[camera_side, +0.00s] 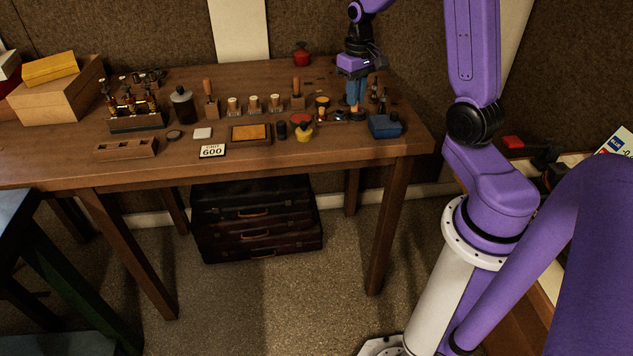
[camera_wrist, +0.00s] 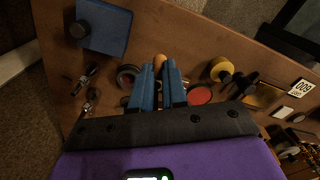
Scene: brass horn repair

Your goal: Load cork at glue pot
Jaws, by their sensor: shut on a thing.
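My gripper (camera_wrist: 160,72) has blue fingers close together. A small orange-tan, rounded piece (camera_wrist: 160,60) shows at their tips; it may be the cork, but most of it is hidden. In the side view my gripper (camera_side: 356,108) points down over the back right of the bench, with the tan piece just below its tips. I cannot tell which vessel is the glue pot. A dark round pot with amber contents (camera_side: 322,101) stands left of my gripper. A yellow jar with a dark top (camera_side: 303,131) stands farther forward.
A blue box (camera_side: 385,126) sits near the bench's right edge, in front of my gripper. A red disc (camera_side: 300,119) lies to the left. Several pale-topped tan cylinders (camera_side: 253,103) stand in a row farther left.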

